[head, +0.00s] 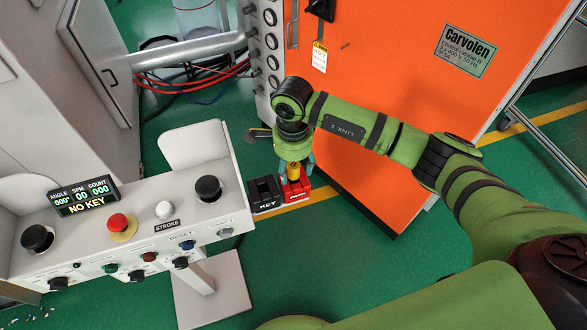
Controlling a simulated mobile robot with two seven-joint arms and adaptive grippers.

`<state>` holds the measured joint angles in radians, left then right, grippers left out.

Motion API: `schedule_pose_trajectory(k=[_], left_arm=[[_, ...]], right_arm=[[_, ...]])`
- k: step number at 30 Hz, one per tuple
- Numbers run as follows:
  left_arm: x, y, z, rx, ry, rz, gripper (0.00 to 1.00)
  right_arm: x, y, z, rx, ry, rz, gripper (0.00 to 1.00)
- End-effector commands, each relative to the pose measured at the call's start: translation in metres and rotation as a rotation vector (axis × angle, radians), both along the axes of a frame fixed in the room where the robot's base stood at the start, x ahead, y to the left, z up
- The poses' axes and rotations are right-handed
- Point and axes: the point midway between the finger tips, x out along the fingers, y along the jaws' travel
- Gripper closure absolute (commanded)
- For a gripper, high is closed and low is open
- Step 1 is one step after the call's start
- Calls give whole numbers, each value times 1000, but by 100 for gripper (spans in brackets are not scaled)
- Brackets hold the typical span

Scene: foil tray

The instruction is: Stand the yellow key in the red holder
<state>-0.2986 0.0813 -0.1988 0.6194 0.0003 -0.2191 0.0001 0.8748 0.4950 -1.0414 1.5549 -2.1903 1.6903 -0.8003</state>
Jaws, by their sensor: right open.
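The yellow key (294,172) shows between the fingers of my right gripper (296,170), just above the red holder (298,191). It looks upright, with its lower end at the top of the red holder; how deep it sits is hidden. My right gripper points down from above and is open, with a finger on each side of the key. The red holder carries white lettering on its front. A black holder (264,196) marked KEY stands directly to its left. My left gripper is not in view.
The grey control console (130,235) with knobs and buttons lies to the left; its display (84,196) reads NO KEY. The orange cabinet (400,110) stands close behind my right arm. A grey upright panel (193,145) rises from the console.

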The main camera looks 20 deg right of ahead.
Motion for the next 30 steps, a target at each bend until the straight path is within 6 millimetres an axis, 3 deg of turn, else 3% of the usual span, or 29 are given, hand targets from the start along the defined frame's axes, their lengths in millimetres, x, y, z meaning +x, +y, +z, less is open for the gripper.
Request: schedule_pose_trajectory(k=[6,13,19,30], left_arm=[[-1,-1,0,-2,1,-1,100],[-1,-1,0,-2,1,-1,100],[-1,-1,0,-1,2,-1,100],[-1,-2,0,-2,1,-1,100]], right_arm=[[1,1,49,1,-7,2,41],[0,1,88,0,-3,0,41],[-1,1,101,0,-1,1,41],[-1,1,102,0,0,0,41]])
